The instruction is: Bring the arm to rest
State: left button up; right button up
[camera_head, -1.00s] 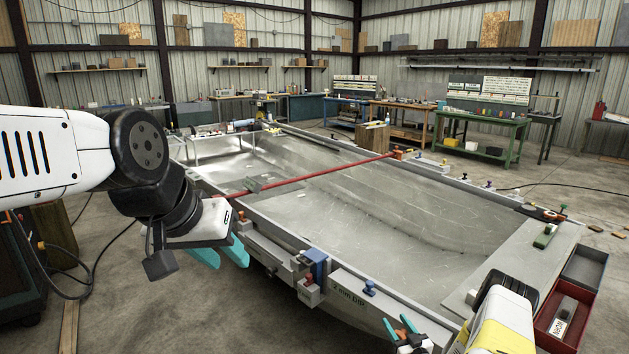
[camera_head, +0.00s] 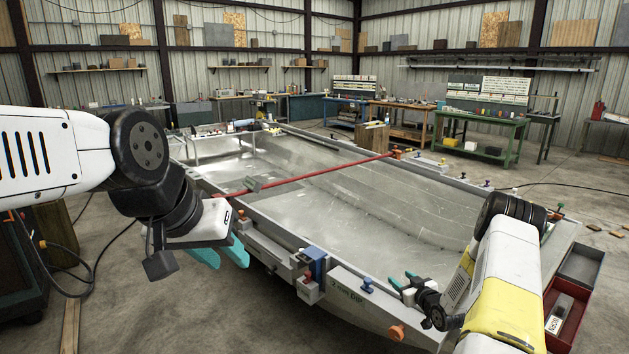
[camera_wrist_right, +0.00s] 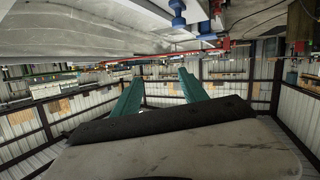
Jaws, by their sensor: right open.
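My left gripper (camera_head: 228,260) hangs at the left over the near edge of the metal hull (camera_head: 350,215). Its teal fingers stand apart and nothing shows between them. My right gripper (camera_head: 402,282) is at the lower right, in front of the hull's near rim, with its teal fingers spread and empty. My right arm (camera_head: 508,285) comes in from the bottom right and covers part of the hull's right end. In the right wrist view the two teal fingers (camera_wrist_right: 160,90) are wide apart with nothing held; that view appears upside down.
A red bar (camera_head: 320,174) crosses the hull. A blue clamp (camera_head: 315,257), a small blue knob (camera_head: 367,284) and an orange knob (camera_head: 396,332) sit along the near side, close to my right gripper. A red tray (camera_head: 572,315) stands at the right. Benches line the back.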

notch_tip(320, 180, up, 17)
jog(key=g+h, duration=0.2)
jog(key=s+a+r+m+g+h, duration=0.1)
jog(key=s+a+r, duration=0.1)
jog(key=s+r, duration=0.35)
jog(key=s+a+r+m+g+h, duration=0.1)
jog(key=s+a+r, duration=0.2)
jog(key=r, duration=0.5)
jog(key=s+a+r+g+y, duration=0.1)
jog(key=s+a+r, duration=0.1)
jog(key=s, duration=0.8)
jog(key=s+a+r+m+g, duration=0.1)
jog(key=s+a, duration=0.4)
jog(key=s, duration=0.6)
jog(key=s+a+r+g+y, duration=0.1)
jog(key=s+r, duration=0.4)
jog(key=s, duration=0.6)
jog(key=a+g, duration=0.1)
jog(key=a, duration=0.1)
jog(key=shift+s+a+m+y, duration=0.2)
jog(key=shift+a+m+y, duration=0.1)
jog(key=shift+a+m, duration=0.1)
